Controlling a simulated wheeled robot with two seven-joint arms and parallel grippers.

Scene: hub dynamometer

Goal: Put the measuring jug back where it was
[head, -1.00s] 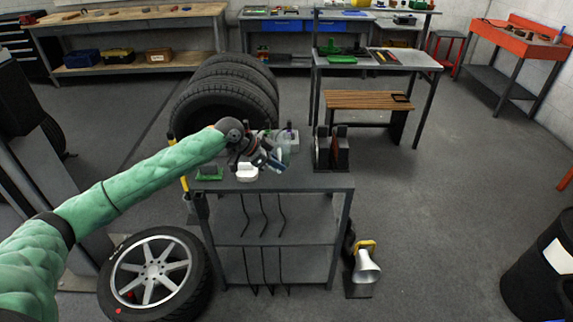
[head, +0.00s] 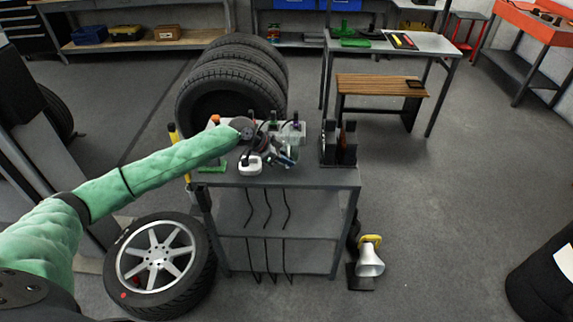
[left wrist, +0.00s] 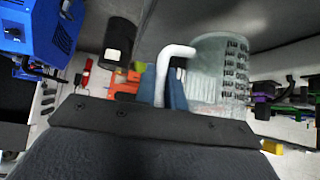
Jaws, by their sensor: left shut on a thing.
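The measuring jug is a clear cylinder with dark graduation marks and a pale handle. It fills the upper middle of the left wrist view (left wrist: 220,72) and shows small and partly hidden in the head view (head: 294,152). My left gripper (head: 284,161) is over the top of the grey cart (head: 325,178). Its blue fingers (left wrist: 168,92) are shut on the jug's handle. I cannot tell whether the jug touches the cart top. My right gripper is in neither view.
On the cart top stand a white object (head: 250,166), a green tray (head: 212,167), a dark upright rack (head: 338,150) and several small items behind the gripper. Stacked tires (head: 225,95) stand behind, a wheel (head: 160,265) at front left, and a yellow-and-silver horn (head: 369,258) at right.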

